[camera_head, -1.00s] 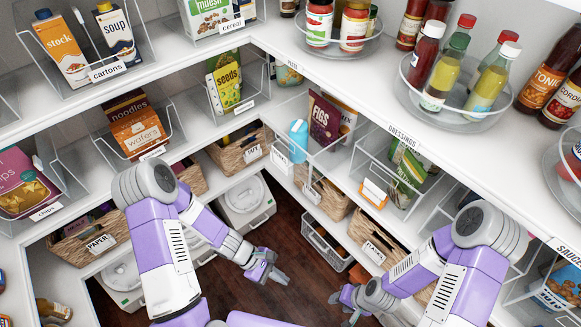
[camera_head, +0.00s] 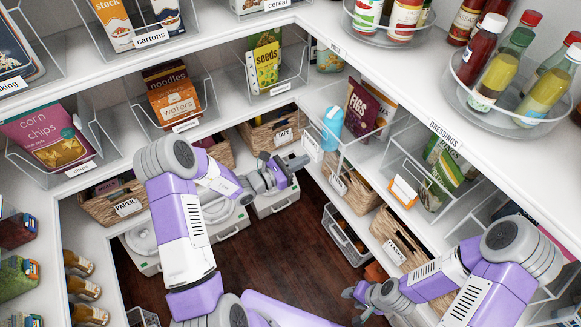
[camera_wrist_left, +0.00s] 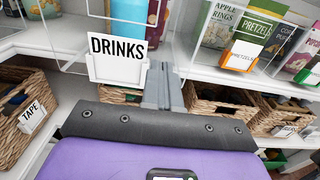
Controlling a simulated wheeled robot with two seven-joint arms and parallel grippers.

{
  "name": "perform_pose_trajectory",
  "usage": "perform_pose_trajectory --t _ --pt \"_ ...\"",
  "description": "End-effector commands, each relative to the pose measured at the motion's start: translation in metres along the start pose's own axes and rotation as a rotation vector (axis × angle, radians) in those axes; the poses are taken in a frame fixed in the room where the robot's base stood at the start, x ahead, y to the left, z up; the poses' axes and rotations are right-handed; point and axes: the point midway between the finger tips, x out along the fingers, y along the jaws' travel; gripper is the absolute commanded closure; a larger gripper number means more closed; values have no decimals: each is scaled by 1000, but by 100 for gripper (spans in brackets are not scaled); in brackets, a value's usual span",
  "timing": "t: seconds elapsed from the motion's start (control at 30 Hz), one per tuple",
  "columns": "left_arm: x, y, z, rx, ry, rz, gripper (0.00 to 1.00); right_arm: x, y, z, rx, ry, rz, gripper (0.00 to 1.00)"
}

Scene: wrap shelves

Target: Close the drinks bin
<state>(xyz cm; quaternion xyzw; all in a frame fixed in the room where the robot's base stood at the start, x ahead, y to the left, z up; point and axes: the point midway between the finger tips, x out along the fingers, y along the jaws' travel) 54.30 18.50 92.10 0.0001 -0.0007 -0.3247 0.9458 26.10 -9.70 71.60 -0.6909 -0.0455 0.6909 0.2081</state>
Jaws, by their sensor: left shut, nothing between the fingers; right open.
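The drinks bin (camera_head: 312,149) is a clear open bin on the middle shelf, with a blue bottle (camera_head: 332,127) in it. Its front appears to jut past the shelf edge. In the left wrist view its white DRINKS label (camera_wrist_left: 117,58) is close, at upper left. My left gripper (camera_head: 291,165) is raised near the bin's front, fingers together and empty. In the wrist view the shut fingers (camera_wrist_left: 163,82) are just right of the label; I cannot tell whether they touch the bin. My right gripper (camera_head: 362,301) is low at the right, open and apart from the bins.
Wicker baskets, including a tape basket (camera_wrist_left: 28,112), sit below this shelf. A clear bin with pretzel packets (camera_wrist_left: 247,50) stands right of the drinks bin. A grey crate (camera_head: 345,237) stands low at right. The dark floor (camera_head: 285,245) between shelves is clear.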

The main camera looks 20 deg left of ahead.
Motion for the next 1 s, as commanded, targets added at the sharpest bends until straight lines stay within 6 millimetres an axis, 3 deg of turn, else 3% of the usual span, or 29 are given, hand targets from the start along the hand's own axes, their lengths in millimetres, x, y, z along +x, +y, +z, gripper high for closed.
perform_pose_trajectory --t 0.2,0.4,1.0 --pt "45 -1 -1 0 -1 -3 100 5 2 0 0 0 0 55" --pt "67 -1 -1 0 1 -2 100 7 2 0 0 0 0 55" --pt "72 2 0 -1 1 6 100 7 3 0 0 0 0 55"
